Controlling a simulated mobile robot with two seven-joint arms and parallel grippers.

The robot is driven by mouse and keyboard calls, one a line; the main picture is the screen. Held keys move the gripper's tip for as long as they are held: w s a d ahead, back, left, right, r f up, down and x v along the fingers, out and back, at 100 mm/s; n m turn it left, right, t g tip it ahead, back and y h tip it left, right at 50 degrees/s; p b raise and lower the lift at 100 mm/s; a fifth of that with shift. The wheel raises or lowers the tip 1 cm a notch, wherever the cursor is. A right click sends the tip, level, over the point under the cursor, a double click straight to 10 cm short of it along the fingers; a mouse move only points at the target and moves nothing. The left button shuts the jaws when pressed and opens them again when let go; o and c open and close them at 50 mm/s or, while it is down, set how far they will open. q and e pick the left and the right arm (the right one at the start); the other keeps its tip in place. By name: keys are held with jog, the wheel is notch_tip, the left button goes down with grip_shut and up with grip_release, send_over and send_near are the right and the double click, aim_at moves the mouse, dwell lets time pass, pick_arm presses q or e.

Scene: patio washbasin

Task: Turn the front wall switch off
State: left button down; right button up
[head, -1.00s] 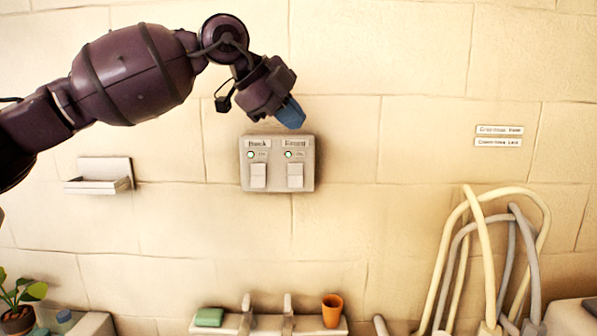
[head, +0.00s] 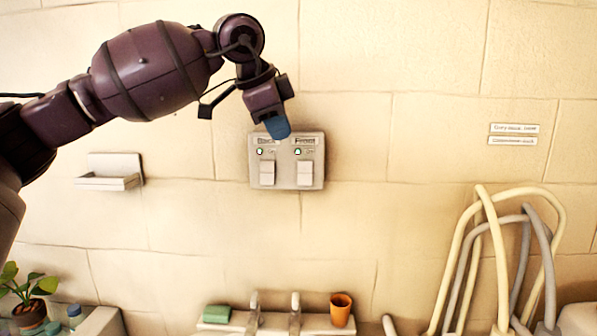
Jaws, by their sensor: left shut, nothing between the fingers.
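The grey switch plate (head: 287,184) is on the tiled wall and has two pale rocker switches. The right one, labelled Front, is the front switch (head: 304,173). The left one, labelled Back, is the back switch (head: 267,173). A small round lamp shows above each rocker, with a greenish tint. My left gripper (head: 278,129) is shut and empty, its blue fingertips pointing down. In the picture the tips overlap the plate's top edge, between the two labels and above the rockers. Whether they touch the plate cannot be told. My right gripper is out of view.
A small wall shelf (head: 108,182) is at the left. Below are a basin ledge with a green sponge (head: 216,314), two taps and an orange cup (head: 340,309). Hoses (head: 497,250) hang at the right, under two labels. The wall around the plate is clear.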

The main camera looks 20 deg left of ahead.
pick_arm(q)
jog(key=p, duration=0.2)
send_near(304, 183)
notch_tip(304, 183, down, 4)
jog(key=d, duration=0.3)
jog(key=w, duration=0.1)
jog(key=a+f, duration=0.1)
jog(key=w+p, duration=0.1)
jog(key=shift+w+a+f, duration=0.25)
jog(key=shift+w+f, duration=0.05)
jog(key=shift+w, duration=0.05)
